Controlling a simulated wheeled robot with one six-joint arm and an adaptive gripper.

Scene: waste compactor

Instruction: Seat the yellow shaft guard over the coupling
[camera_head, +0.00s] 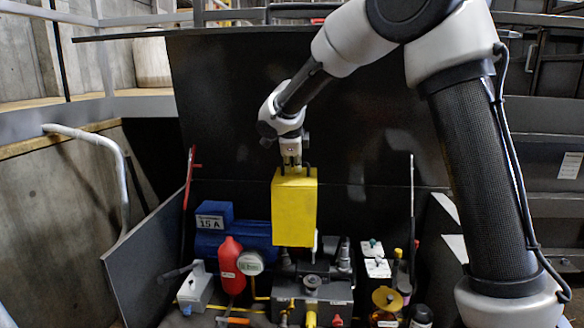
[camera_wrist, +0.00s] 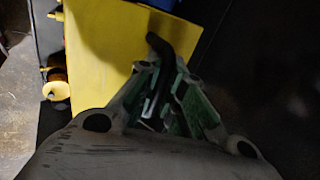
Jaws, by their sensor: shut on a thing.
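The yellow shaft guard (camera_head: 294,208) hangs upright from my gripper (camera_head: 293,166), above the machine parts. In the wrist view my gripper (camera_wrist: 168,92) is shut on a dark handle at the guard's top, and the guard's yellow top (camera_wrist: 105,50) fills the upper left. The blue motor (camera_head: 250,235) is partly behind the guard. A dark pump-like block (camera_head: 318,288) is below it. I cannot make out the coupling; the guard seems to hide that area. Whether the guard's lower edge touches anything is unclear.
A red bottle (camera_head: 230,266) and a round gauge (camera_head: 250,263) stand left of the guard. A grey box (camera_head: 195,290) is further left. White-topped boxes (camera_head: 376,260) and a dark upright lever (camera_head: 411,205) are right. A dark panel (camera_head: 240,110) rises behind.

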